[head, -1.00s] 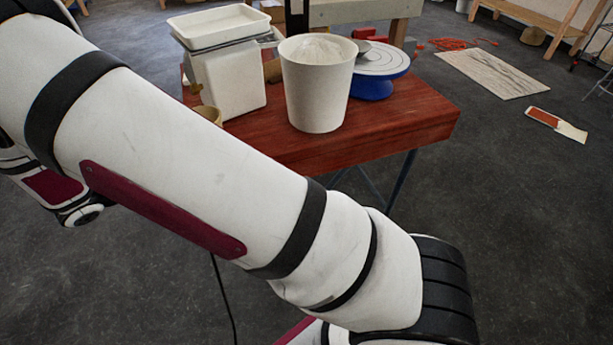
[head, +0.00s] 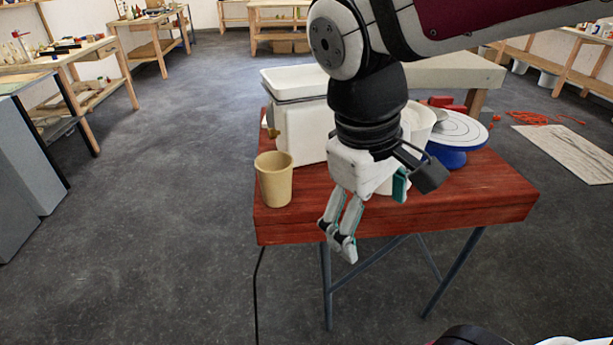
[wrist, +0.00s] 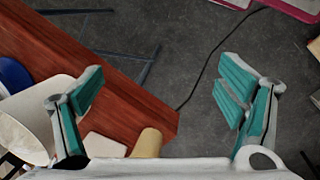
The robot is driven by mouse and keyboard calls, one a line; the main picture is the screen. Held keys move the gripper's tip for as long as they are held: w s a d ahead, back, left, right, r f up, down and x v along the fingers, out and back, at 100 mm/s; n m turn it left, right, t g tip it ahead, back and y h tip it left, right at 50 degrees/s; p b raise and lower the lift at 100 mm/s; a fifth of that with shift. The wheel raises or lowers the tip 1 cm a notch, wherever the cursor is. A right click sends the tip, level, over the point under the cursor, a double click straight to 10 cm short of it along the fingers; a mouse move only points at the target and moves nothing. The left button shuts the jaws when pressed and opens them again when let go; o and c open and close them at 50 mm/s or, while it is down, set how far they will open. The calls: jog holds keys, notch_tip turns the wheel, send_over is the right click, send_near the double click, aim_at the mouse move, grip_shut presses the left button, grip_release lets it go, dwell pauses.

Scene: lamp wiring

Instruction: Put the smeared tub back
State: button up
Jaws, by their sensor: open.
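A large white tub (head: 416,126) stands on the red table, mostly hidden behind my gripper. In the wrist view the tub (wrist: 36,112) is at the left edge, with pale material inside. I cannot make out smears on its outside. A tan cup (head: 275,182) stands upright near the table's left front corner; it also shows in the wrist view (wrist: 148,143). My gripper (head: 371,217) hangs over the table's front edge, fingers downward, right of the cup and in front of the tub. In the wrist view its teal-padded fingers (wrist: 158,92) are wide apart with nothing between them.
The red table (head: 470,200) also holds a white container (head: 300,130) with a shallow tray (head: 295,80) on top, and a blue-based turntable (head: 458,132) at the right. Workbenches (head: 75,75) stand farther left. The floor left of the table is clear.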

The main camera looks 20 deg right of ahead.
jog(key=s+a+m+t+y, duration=0.2)
jog(key=s+m, duration=0.1)
jog(key=s, duration=0.2)
jog(key=shift+s+a+r+t, duration=0.15)
jog(key=shift+s+a+t, duration=0.15)
jog(key=shift+s+a, duration=0.1)
jog(key=shift+w, duration=0.1)
notch_tip(320, 180, up, 7)
jog(key=t+p, duration=0.1)
jog(key=p, duration=0.5)
jog(key=shift+r+t, duration=0.2)
jog(key=shift+t, duration=0.1)
